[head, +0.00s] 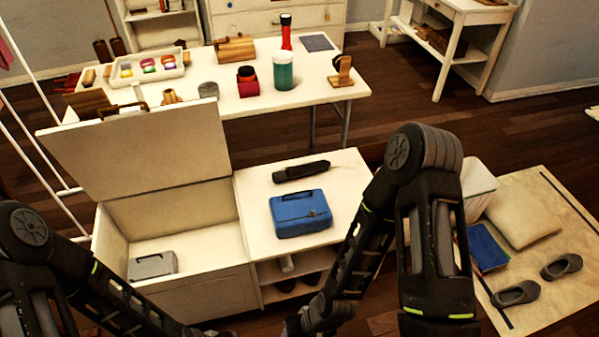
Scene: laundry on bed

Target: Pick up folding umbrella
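A black folding umbrella (301,171) lies on the white top of a low bench, behind a blue case (300,214). It is closed and lies roughly left to right, with a thin strap or cord at its right end. My two arms come in from the lower left and the lower right, and both run down to the bottom edge. Nothing touches the umbrella.
The bench's left part is an open chest (174,244) with its lid raised and a grey box (152,265) inside. A white table (330,98) with several items stands behind. At right, a mat (545,195) holds a cushion (520,216), a blue book (487,248) and slippers (561,266).

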